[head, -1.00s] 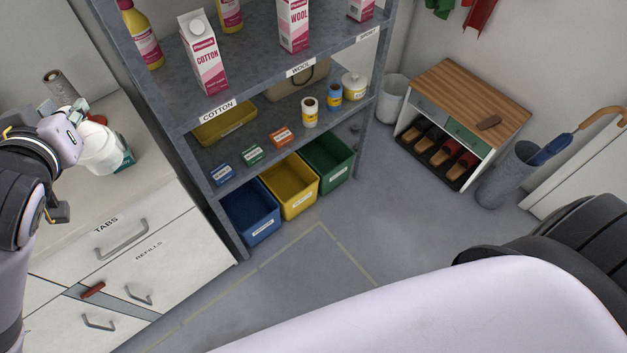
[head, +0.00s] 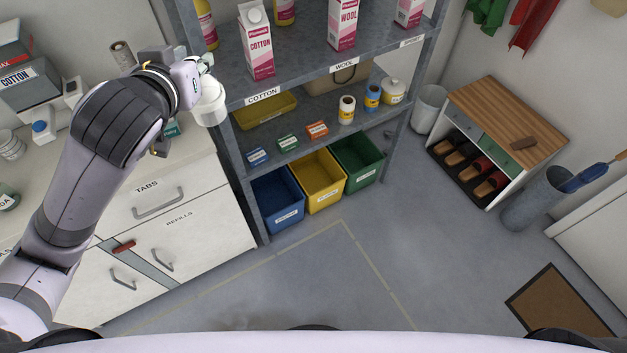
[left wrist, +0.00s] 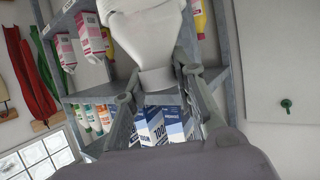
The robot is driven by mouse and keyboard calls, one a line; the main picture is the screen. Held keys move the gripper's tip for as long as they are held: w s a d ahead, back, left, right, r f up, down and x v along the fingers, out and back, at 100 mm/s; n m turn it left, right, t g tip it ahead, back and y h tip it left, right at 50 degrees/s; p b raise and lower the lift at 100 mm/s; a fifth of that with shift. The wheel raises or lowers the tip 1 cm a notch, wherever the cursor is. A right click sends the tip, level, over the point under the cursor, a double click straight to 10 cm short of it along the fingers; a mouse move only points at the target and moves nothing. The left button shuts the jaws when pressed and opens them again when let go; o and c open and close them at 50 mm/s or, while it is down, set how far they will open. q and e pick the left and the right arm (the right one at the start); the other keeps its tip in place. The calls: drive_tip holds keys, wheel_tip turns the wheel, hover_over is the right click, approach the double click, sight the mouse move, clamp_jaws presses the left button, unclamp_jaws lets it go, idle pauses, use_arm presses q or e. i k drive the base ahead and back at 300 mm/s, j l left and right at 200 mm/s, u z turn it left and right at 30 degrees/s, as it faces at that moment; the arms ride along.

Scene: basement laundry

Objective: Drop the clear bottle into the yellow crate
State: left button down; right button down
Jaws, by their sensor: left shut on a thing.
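My left gripper (head: 203,72) is shut on the clear bottle (head: 210,103), which looks whitish and frosted. It holds the bottle over the right end of the counter, close to the shelf post. In the left wrist view the gripper (left wrist: 158,85) has its fingers around the bottle's narrow neck, and the bottle's wide body (left wrist: 145,30) extends beyond them. The yellow crate (head: 325,200) stands on the bottom of the grey shelf, open at the top, between two other crates. The bottle is up and left of it, well apart. My right gripper is out of view.
A blue crate (head: 283,216) and a green crate (head: 366,178) flank the yellow one. Small labelled boxes, cans and a jar (head: 393,91) stand on the shelf above. The counter (head: 185,150) is at left. The floor (head: 300,270) before the crates is clear.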

sight(315, 182)
drive_tip(key=i+l, duration=0.3)
drive_tip(key=l, duration=0.2)
drive_tip(key=i+l+z, duration=0.15)
drive_tip(key=i+l, duration=0.15)
drive_tip(key=l, duration=0.2)
